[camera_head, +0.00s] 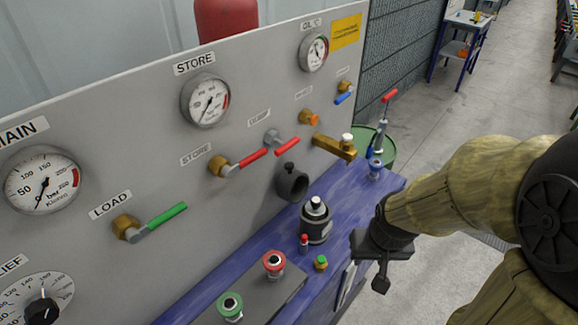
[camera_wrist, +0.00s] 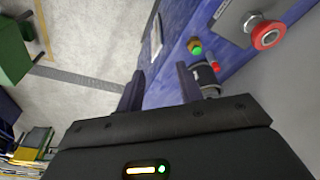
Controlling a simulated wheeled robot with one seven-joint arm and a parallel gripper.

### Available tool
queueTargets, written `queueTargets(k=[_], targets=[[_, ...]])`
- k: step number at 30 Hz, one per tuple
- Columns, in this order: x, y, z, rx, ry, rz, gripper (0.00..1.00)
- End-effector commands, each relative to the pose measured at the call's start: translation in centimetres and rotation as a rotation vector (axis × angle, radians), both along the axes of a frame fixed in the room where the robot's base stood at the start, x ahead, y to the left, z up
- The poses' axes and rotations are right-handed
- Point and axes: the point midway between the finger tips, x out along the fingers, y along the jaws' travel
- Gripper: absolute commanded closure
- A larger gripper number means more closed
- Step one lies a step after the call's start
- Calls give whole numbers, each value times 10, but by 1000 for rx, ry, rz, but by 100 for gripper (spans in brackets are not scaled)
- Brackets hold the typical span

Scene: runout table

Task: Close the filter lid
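I cannot tell which of these is the filter lid. My gripper (camera_head: 381,280) is to the right of the canister, beyond the bench edge, apart from it. In the wrist view my gripper (camera_wrist: 160,80) has its two fingers apart with nothing between them. The canister (camera_wrist: 207,77) shows partly behind the right finger.
Red (camera_head: 274,262) and green (camera_head: 230,304) buttons sit on a grey box at the bench front. A small green-topped fitting (camera_head: 321,263) and a red-capped part (camera_head: 304,243) stand near the canister. Valve handles and a brass fitting (camera_head: 334,147) project from the panel.

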Motion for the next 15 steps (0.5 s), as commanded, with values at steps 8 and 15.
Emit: queueTargets(k=[8, 15], targets=[[15, -2, -1, -19, -70, 21, 54], [80, 7, 12, -37, -398, 140, 54]])
